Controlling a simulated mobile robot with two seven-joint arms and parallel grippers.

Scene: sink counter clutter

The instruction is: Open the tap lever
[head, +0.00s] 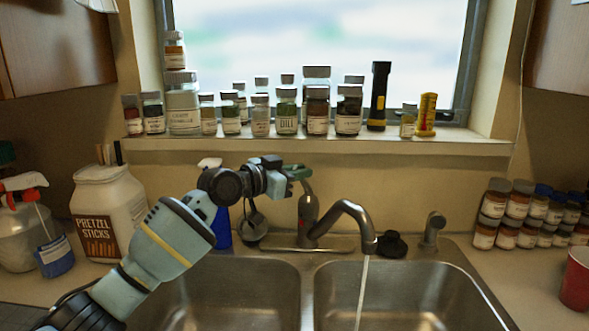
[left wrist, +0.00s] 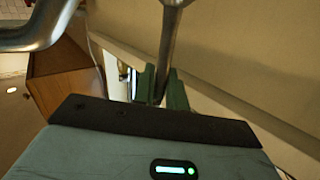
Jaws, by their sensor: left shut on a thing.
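The metal tap (head: 345,210) stands behind the sink, its curved spout reaching over the right basin. A thin pale stream of water (head: 362,290) falls from the spout. The tap lever (head: 309,186) rises above the tap body. My left gripper (head: 298,172) is at the top of the lever, its green fingers shut on it. In the left wrist view, the green fingers (left wrist: 162,88) sit on both sides of the thin metal lever (left wrist: 168,40), and the spout (left wrist: 38,28) shows at the upper left. My right gripper is not in view.
The double steel sink (head: 308,290) lies in front. A blue spray bottle (head: 221,228) stands behind my left arm. A white pretzel jar (head: 105,215) is at the left. Several spice jars (head: 286,112) line the windowsill, and more (head: 510,213) stand at the right.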

